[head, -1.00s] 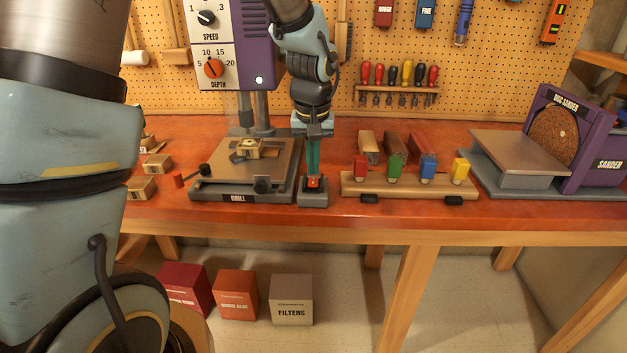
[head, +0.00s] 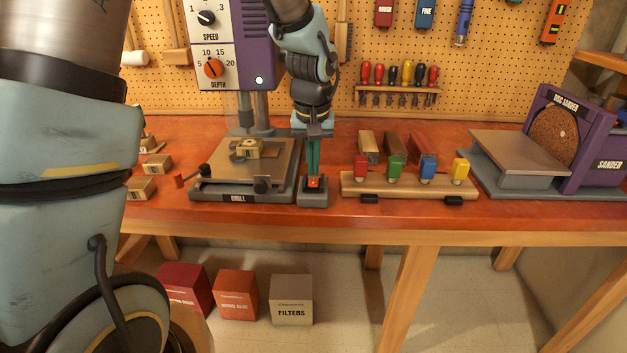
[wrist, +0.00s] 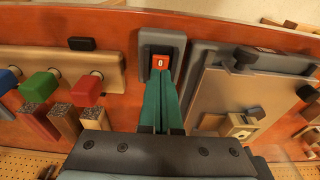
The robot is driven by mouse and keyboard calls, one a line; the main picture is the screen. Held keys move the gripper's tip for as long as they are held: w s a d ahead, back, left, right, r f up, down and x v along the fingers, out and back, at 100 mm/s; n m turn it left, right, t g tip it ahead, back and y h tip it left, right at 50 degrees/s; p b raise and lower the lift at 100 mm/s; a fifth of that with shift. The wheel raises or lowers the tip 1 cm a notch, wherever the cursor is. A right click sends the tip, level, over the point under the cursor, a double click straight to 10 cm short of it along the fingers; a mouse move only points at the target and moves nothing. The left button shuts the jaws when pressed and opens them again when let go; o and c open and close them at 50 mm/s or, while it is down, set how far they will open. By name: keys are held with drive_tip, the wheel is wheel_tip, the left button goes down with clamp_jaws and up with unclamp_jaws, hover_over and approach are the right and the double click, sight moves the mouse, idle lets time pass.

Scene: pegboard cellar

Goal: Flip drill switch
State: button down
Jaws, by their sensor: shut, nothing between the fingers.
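The drill switch is a small red rocker (head: 314,183) on a grey switch box (head: 313,198) at the bench front, just right of the drill's base (head: 240,190). In the wrist view the red rocker (wrist: 160,62) shows a white "0" mark, and the grey box (wrist: 178,45) surrounds it. My gripper (head: 313,174) points down at the switch, its green fingers closed together and empty. In the wrist view my fingertips (wrist: 160,74) are at the rocker's near edge; whether they touch it I cannot tell.
The purple drill head (head: 235,45) rises at the left. Small wooden blocks (head: 142,188) lie at the far left. A disc sander (head: 560,140) is at the right.

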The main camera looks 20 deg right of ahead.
sight(313, 183)
drive_tip(key=shift+f+b, duration=0.85)
drive_tip(key=shift+f, duration=0.3)
idle(0.9)
drive_tip(key=shift+r+p, duration=2.7)
drive_tip(key=shift+r, duration=0.85)
drive_tip(key=s+a+n, duration=0.2)
drive_tip(key=a, duration=1.3)
drive_tip(key=s+a+n, duration=0.1)
drive_tip(key=a, duration=1.4)
drive_tip(key=shift+s+n+y, duration=0.3)
drive_tip(key=shift+s+n, duration=0.1)
drive_tip(key=shift+r, duration=0.1)
